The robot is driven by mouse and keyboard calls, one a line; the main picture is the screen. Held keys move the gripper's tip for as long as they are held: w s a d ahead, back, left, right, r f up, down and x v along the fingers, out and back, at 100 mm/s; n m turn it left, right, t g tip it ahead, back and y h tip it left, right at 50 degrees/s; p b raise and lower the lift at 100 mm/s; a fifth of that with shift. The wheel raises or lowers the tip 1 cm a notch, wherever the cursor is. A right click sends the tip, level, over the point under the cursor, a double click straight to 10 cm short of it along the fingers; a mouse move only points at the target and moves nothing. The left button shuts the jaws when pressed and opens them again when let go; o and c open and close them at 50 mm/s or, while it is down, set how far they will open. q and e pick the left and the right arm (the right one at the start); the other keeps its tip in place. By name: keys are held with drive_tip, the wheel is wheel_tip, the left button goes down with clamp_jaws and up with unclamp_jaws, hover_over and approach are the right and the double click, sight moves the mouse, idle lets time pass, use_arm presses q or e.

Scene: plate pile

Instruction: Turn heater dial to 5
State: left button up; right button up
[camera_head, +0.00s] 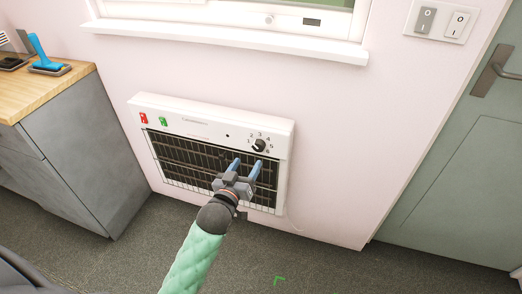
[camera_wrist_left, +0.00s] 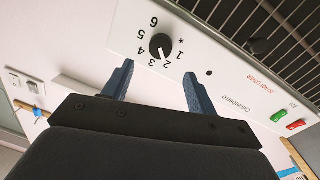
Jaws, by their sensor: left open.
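The white wall heater (camera_head: 185,112) has a black round dial (camera_head: 259,145) at its upper right, ringed by numbers. In the left wrist view the dial (camera_wrist_left: 160,45) shows large, with marks 1 to 6 and a star around it; its pale pointer appears to face about the 2. My left gripper (camera_head: 247,165) is open and empty, in front of the grille just below the dial. In the wrist view its two blue fingers (camera_wrist_left: 159,68) are spread either side of the dial's position, with no visible contact. My right gripper is not in view.
Red (camera_head: 143,118) and green (camera_head: 163,121) switches sit at the heater's upper left. A grey cabinet (camera_head: 85,150) stands left, a green door (camera_head: 460,170) right. A window sill (camera_head: 230,39) juts out above.

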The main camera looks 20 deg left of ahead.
sight(257, 147)
use_arm(q)
drive_tip(key=shift+w+d, duration=0.2)
drive_tip(key=shift+w, duration=1.75)
drive_tip(key=shift+w+d, duration=0.15)
drive_tip(key=shift+w, duration=1.75)
drive_tip(key=c, duration=1)
drive_tip(key=shift+p, duration=0.35)
